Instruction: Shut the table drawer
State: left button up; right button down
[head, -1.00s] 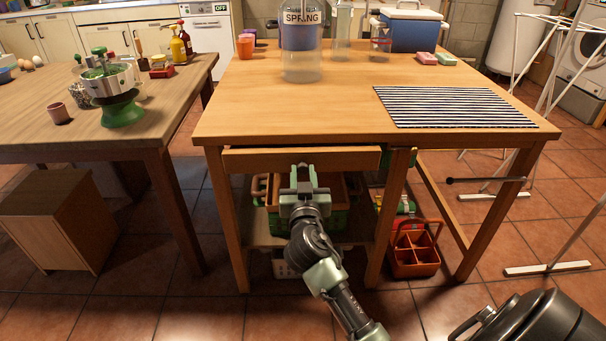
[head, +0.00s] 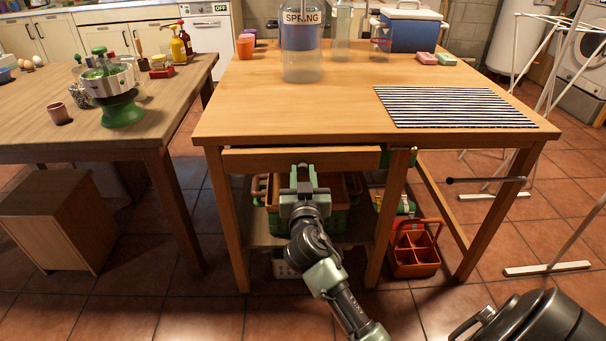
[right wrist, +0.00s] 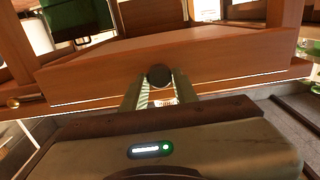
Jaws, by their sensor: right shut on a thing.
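The wooden table (head: 290,108) stands in the middle of the head view. Its drawer front (head: 245,160) shows just under the tabletop's near edge, and no drawer inside is visible. My right gripper (head: 300,178) is in front of the drawer front. In the right wrist view the fingers (right wrist: 158,88) are shut on a dark round knob (right wrist: 158,75) on the wooden drawer front (right wrist: 225,55). How far the drawer stands out is hard to tell. My left gripper is not in view.
Crates (head: 340,222) sit on the shelf below the drawer. An orange caddy (head: 415,262) stands on the floor to the right. A dark rod (head: 490,180) sticks out by the right table leg.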

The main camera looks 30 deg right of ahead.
aim_at(302, 161)
jog(key=b+x, duration=0.1)
jog(key=x, duration=0.3)
jog(key=shift+w+d+f, duration=0.1)
jog(key=shift+w, duration=0.1)
jog(key=shift+r, duration=0.25)
jog(key=c, duration=1.5)
grip_release()
jog(key=o, duration=0.4)
jog(key=shift+f, duration=0.1)
jog(key=shift+w, duration=0.15)
jog(key=v, duration=0.8)
jog(key=shift+d, duration=0.1)
